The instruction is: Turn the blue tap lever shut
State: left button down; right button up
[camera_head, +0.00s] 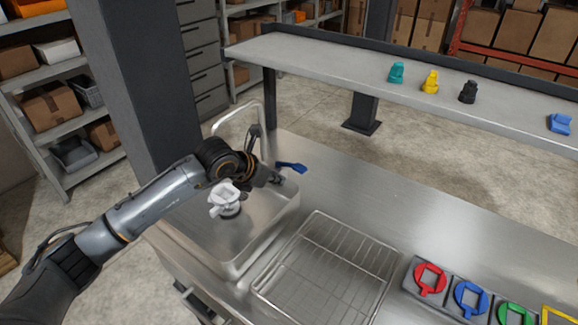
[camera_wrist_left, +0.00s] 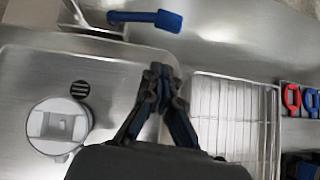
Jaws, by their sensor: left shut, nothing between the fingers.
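The blue tap lever (camera_head: 291,167) sits at the back right of the sink, at the foot of the tap (camera_head: 244,107). In the left wrist view the lever (camera_wrist_left: 146,19) lies roughly level across the picture, its wide end to the right. My left gripper (camera_head: 277,179) is shut and empty, just in front of the lever in the head view. In the left wrist view my left gripper (camera_wrist_left: 160,72) shows apart from the lever, below it. My right gripper is not in view.
A white dispenser part (camera_head: 224,198) stands in the sink (camera_head: 262,225). A wire rack (camera_head: 325,270) lies right of it. Red (camera_head: 430,279), blue (camera_head: 470,299) and green frames lie at the front right. Small coloured parts stand on the raised shelf (camera_head: 330,60). The counter behind the rack is clear.

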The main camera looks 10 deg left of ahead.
aim_at(298, 170)
pick_arm(q)
jog(key=w, duration=0.1)
jog(key=w+d+p, duration=0.1)
jog(key=w, duration=0.1)
jog(key=w+d+f+p, duration=0.1)
jog(key=shift+w+d+f, duration=0.1)
jog(key=shift+w+d, duration=0.15)
jog(key=shift+w, duration=0.1)
jog(key=shift+w+d+f+b, duration=0.2)
jog(key=shift+w+d+b, duration=0.35)
jog(key=shift+b, duration=0.6)
jog(key=shift+r, duration=0.4)
